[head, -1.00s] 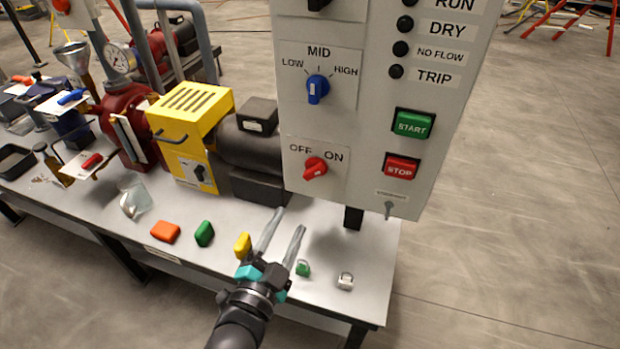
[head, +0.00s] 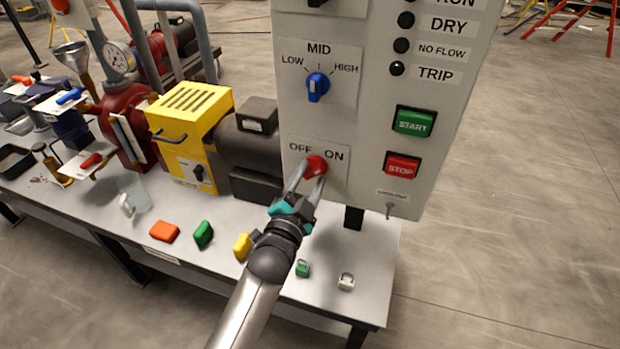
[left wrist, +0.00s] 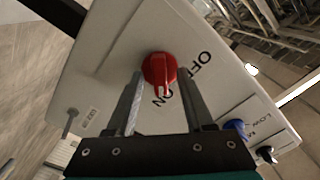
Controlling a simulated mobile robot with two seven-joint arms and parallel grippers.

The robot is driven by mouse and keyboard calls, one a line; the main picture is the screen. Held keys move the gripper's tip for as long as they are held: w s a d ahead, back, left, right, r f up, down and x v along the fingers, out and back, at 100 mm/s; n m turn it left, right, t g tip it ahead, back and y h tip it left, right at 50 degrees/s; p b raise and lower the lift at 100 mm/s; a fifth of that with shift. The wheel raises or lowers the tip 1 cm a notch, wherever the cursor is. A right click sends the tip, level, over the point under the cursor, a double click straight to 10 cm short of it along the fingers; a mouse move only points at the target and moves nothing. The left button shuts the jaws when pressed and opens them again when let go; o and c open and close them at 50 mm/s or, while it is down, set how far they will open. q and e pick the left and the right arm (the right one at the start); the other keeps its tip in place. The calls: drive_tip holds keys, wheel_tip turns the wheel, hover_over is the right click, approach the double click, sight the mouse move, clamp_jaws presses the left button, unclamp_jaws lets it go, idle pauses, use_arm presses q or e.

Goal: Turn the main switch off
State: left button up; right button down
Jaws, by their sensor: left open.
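The main switch is a red rotary knob (head: 316,165) low on the grey control panel, under the labels OFF and ON. In the left wrist view the knob (left wrist: 160,70) has its ridge pointing at ON. My left gripper (head: 310,174) is at the knob, in front of the panel. In the left wrist view its two fingers (left wrist: 160,76) are open, one on each side of the knob, with gaps visible. Whether the fingertips touch the panel cannot be told. My right gripper is not in view.
A blue LOW/MID/HIGH knob (head: 318,87) sits above the switch.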

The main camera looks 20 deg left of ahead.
use_arm(q)
clamp_jaws()
idle(0.5)
